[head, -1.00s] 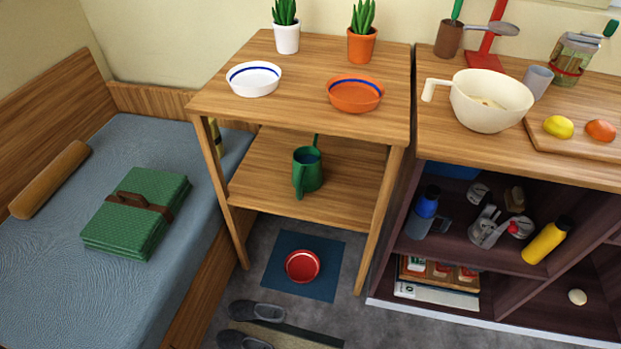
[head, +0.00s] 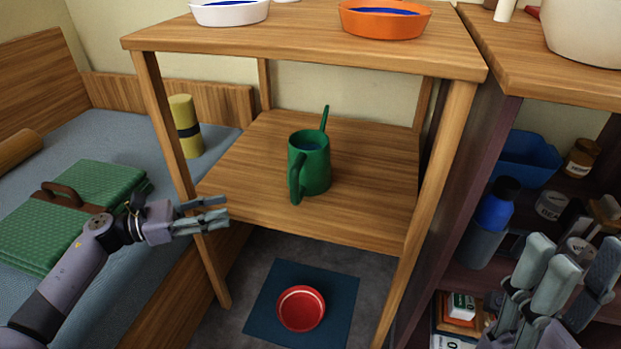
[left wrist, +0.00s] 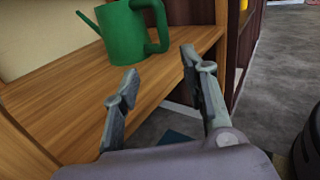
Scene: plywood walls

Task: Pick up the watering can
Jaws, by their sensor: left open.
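The green watering can (head: 313,165) stands upright on the middle shelf (head: 372,195) of the wooden stand. Its spout points to the back and its handle faces the front. My left gripper (head: 216,213) is open and empty at the shelf's front left corner, left of the can and apart from it. In the left wrist view the can (left wrist: 124,32) is beyond the open fingers (left wrist: 160,85), with its handle on the right. My right gripper (head: 565,275) shows at the lower right, in front of the dark cabinet; its fingers look spread and nothing shows between them.
The stand's front legs (head: 178,135) flank the shelf opening. Its top (head: 300,45) carries a white bowl (head: 230,12) and an orange bowl (head: 385,18). Below, a red bowl (head: 301,309) sits on a blue mat (head: 262,320).

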